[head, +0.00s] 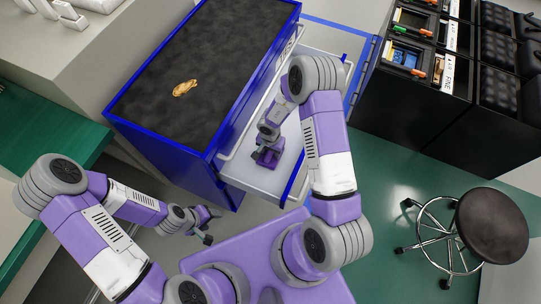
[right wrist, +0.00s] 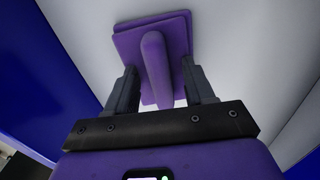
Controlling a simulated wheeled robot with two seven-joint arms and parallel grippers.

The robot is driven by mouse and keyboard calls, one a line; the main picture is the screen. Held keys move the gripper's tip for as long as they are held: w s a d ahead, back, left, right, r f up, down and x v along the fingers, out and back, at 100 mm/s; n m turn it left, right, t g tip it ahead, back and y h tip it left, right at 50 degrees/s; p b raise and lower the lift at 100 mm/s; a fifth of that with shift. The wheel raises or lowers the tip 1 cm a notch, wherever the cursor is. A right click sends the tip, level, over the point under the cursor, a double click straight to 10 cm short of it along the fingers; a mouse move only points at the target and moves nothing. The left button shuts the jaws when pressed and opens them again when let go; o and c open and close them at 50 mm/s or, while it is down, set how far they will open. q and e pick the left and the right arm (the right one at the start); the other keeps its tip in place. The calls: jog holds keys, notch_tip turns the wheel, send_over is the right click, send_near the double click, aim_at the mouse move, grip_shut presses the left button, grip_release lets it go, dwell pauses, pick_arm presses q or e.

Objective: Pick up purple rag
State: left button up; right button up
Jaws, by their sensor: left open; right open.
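The purple rag (right wrist: 178,30) lies in the open white drawer, seen in the right wrist view as flat purple layers with a rounded ridge along the middle. In the head view the rag (head: 268,158) is partly covered by my right arm. My right gripper (right wrist: 160,85) is open, with one dark finger on each side of the ridge and the near part of the rag between them. I cannot tell whether the fingers touch it. My left gripper (head: 208,226) is open and empty, low beside the cabinet front, away from the rag.
The drawer (head: 235,172) is pulled out of a blue cabinet with a dark top (head: 200,50), where a tan crumpled item (head: 184,88) lies. Drawer walls stand around my right gripper. A round stool (head: 492,225) and black storage bins (head: 440,95) are at the right.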

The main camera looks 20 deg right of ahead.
jog(key=shift+c, duration=0.4)
grip_shut()
jog(key=shift+r+p, duration=2.55)
jog(key=shift+r, duration=2.45)
